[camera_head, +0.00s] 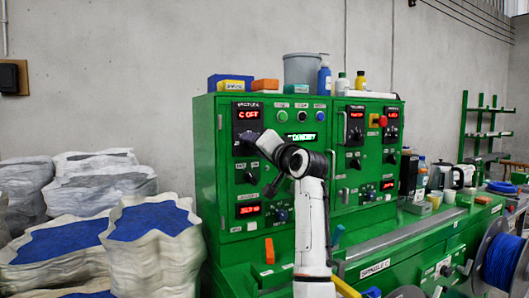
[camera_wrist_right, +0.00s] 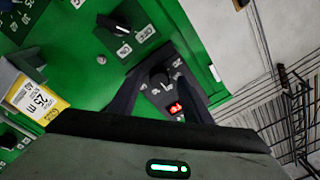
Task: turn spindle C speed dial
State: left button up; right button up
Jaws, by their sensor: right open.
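The green control cabinet (camera_head: 207,160) stands ahead in the head view. Its upper left black plate carries a red display (camera_head: 248,114) that seems to read "C OFF", with a dark dial (camera_head: 246,138) below it. My right gripper (camera_head: 262,141) is at this plate, at the end of my white arm, and partly covers the area beside the dial. In the right wrist view, its dark fingers are open, one on each side of a black dial (camera_wrist_right: 158,79) on a plate with a red display (camera_wrist_right: 176,108). I cannot tell whether they touch it. My left gripper is not in view.
Another black knob (camera_wrist_right: 120,27) is near the fingers in the wrist view, and a yellow and white label (camera_wrist_right: 38,102) is at left. Bottles and a grey bucket (camera_head: 301,69) stand on the cabinet. Stacked sacks (camera_head: 150,245) stand at left, a blue cable reel (camera_head: 503,262) at right.

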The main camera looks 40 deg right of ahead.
jog(key=b+v, duration=0.1)
jog(key=v, duration=0.7)
jog(key=shift+s+b, duration=0.3)
jog(key=shift+b, duration=0.1)
jog(key=shift+a+f, duration=0.1)
